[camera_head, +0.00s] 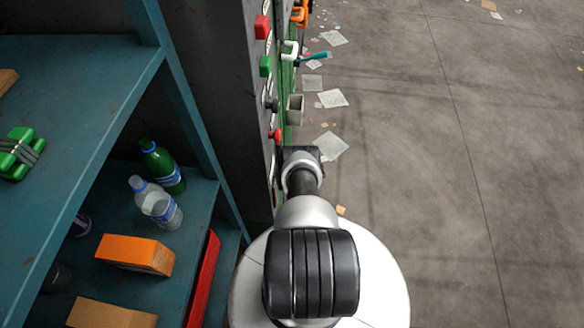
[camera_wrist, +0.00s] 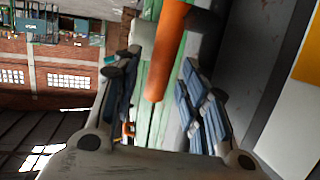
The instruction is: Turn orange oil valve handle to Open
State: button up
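An orange bar-like handle (camera_wrist: 170,45) shows large in the wrist view. It runs down from the top edge and its rounded end lies between my two fingers. My gripper (camera_wrist: 155,80) is open, with one finger on each side of the handle and a visible gap on both sides. I cannot tell how deep the handle sits between the fingers. In the head view my gripper (camera_head: 304,156) is beside the panel's edge, its fingers mostly hidden. An orange part (camera_head: 299,14) shows at the far end of the panel; I cannot tell if it is the same handle.
The grey panel carries a red button (camera_head: 262,27), a green button (camera_head: 265,66), a red knob (camera_head: 275,135) and a teal lever (camera_head: 313,58). A blue shelf (camera_head: 95,105) with bottles and boxes stands at the left. The floor at right is open, with scattered papers.

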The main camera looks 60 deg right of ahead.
jog(key=v, duration=0.7)
jog(key=shift+s, duration=0.15)
jog(key=shift+a+r, duration=0.1)
jog(key=shift+c, duration=0.5)
